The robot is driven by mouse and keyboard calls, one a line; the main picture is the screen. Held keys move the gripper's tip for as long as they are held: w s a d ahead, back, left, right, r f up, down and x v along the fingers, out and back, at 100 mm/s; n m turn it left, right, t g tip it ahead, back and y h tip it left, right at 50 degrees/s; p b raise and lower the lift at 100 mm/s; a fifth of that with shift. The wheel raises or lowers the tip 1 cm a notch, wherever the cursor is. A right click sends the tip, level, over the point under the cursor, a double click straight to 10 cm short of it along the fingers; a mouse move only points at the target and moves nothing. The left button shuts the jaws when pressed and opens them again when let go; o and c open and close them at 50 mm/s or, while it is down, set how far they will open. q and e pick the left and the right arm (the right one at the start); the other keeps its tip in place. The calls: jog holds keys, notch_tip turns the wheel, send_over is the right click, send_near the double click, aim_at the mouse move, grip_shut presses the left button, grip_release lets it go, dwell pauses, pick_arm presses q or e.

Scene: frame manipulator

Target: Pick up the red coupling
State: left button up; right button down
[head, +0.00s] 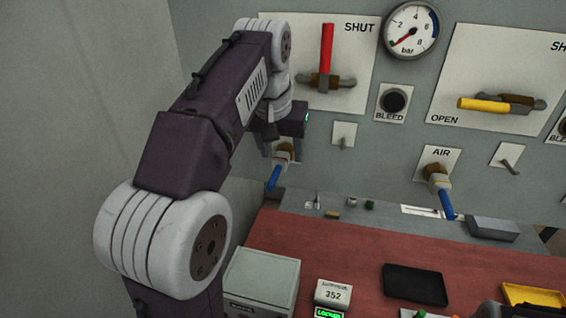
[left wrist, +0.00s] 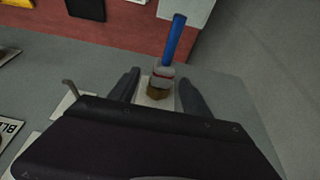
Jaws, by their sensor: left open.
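A grey coupling with a thin red band (left wrist: 162,76) sits on a brass fitting on the panel, with a blue hose end sticking out of it. In the head view this coupling (head: 283,156) is partly hidden by my left gripper (head: 284,148). In the left wrist view my left gripper (left wrist: 160,92) is open, with one finger on each side of the coupling and visible gaps to it. A second coupling (head: 436,182) with a blue hose end is on the AIR plate; I see no red on it.
A red-handled valve (head: 327,55), a yellow-handled valve (head: 487,104) and a gauge (head: 411,29) are on the panel. Below, the red bench top (head: 335,245) holds a grey box (head: 262,278), a black tray (head: 415,284) and a yellow tray (head: 533,296). A wall stands at the left.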

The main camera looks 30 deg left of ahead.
pick_arm(q)
jog(key=shift+s+a+f, duration=0.15)
jog(key=shift+a+f, duration=0.05)
jog(key=shift+f, duration=0.5)
jog(key=shift+s+a+f, duration=0.1)
jog(key=shift+a+f, duration=0.05)
jog(key=shift+f, duration=0.5)
jog(key=shift+w, duration=0.2)
jog(key=shift+w+d+f, duration=0.1)
jog(key=shift+w, duration=0.1)
jog(key=c, duration=0.4)
jog(key=shift+w, duration=0.1)
grip_shut()
jog(key=shift+s, duration=0.2)
jog(key=shift+s, duration=0.1)
